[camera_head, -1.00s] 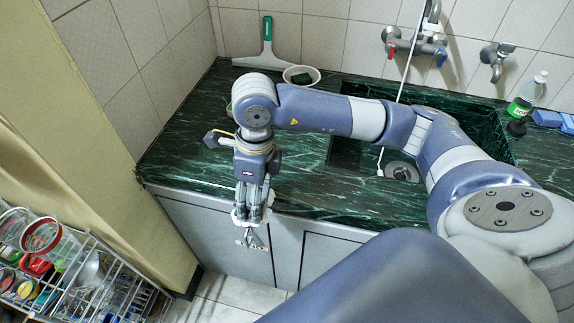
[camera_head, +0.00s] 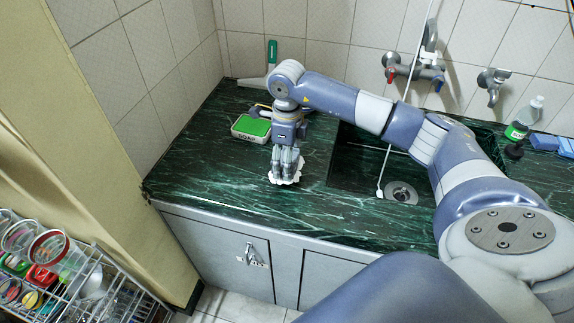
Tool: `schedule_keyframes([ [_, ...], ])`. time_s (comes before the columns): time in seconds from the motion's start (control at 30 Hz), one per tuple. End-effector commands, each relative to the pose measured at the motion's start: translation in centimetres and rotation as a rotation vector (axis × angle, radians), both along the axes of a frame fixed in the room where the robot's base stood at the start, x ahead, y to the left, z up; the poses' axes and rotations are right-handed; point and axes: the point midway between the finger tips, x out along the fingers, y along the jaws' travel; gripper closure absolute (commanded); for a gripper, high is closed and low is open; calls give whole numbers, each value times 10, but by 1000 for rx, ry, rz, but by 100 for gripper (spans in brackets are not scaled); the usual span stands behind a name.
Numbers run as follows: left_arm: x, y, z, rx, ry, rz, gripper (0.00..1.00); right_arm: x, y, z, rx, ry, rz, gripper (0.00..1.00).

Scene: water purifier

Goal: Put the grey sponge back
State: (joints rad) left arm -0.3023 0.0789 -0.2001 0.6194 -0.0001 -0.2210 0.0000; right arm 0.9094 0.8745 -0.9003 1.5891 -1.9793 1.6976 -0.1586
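My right gripper (camera_head: 285,178) comes in from the right and points down over the green marble counter (camera_head: 215,190), left of the sink. Pale, whitish shapes show around its fingertips. I cannot tell whether they are finger parts or something held, nor whether the fingers are open or shut. I cannot make out a grey sponge for certain. A white soap holder with a bright green top (camera_head: 251,127) lies on the counter just left of my gripper, apart from it. My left gripper is not in view.
The sink (camera_head: 352,165) is to the right, below the taps (camera_head: 415,70). A green-handled squeegee (camera_head: 272,53) leans on the back wall. A bottle (camera_head: 524,115) and blue items (camera_head: 545,141) are at far right. A wire rack (camera_head: 85,290) stands lower left.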

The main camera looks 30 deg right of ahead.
Motion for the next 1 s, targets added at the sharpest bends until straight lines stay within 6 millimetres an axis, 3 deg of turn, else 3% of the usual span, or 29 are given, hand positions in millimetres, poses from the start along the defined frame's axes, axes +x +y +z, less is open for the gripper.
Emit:
schedule_keyframes([
  [0.33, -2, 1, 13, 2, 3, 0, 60, 0, -1, -33, 1, 3, 0, 53],
  [0.63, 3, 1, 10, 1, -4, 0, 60, 1, -1, -38, 1, 1, 1, 53],
  [0.67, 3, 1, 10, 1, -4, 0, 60, 1, -1, -37, 1, 1, 1, 29],
  [0.73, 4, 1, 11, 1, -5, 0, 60, 1, -1, -37, 1, 1, 1, 14],
  [1.0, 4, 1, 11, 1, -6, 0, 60, 1, -1, -36, 1, 1, 1, 14],
])
